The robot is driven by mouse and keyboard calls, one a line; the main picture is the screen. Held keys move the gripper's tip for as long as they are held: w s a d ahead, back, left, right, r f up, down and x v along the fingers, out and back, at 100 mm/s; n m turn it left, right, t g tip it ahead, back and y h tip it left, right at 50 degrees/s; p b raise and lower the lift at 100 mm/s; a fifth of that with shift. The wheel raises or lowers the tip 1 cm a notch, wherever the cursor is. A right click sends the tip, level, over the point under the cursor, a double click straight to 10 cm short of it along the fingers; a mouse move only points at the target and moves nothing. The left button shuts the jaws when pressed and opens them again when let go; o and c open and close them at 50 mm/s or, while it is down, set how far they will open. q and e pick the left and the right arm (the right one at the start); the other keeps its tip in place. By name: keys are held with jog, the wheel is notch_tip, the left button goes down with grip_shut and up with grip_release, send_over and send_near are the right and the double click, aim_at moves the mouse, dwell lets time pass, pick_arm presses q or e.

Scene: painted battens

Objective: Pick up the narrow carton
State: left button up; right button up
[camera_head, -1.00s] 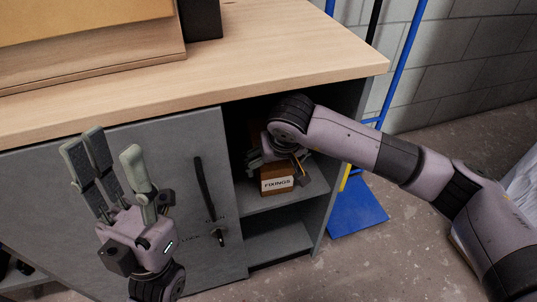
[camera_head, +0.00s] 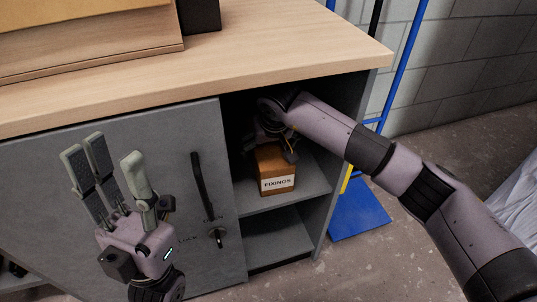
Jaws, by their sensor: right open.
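A small brown carton (camera_head: 276,172) with a white "FIXINGS" label stands upright on the upper shelf inside the open part of the grey cabinet. My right gripper (camera_head: 287,150) is inside the cabinet, at the top and back of the carton. Its fingers are partly hidden by my wrist and the dark interior; it is open, and I cannot tell whether it touches the carton. My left gripper (camera_head: 107,180) is open and empty, fingers pointing up, in front of the closed cabinet door.
The grey shelf (camera_head: 310,185) has bare room right of the carton. The cabinet door (camera_head: 170,160) has a dark handle and a key in its lock. The wooden worktop (camera_head: 270,55) overhangs the opening. A blue trolley (camera_head: 358,210) stands to the right.

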jog(key=shift+c, duration=0.3)
jog(key=shift+r, duration=0.1)
jog(key=c, duration=1.8)
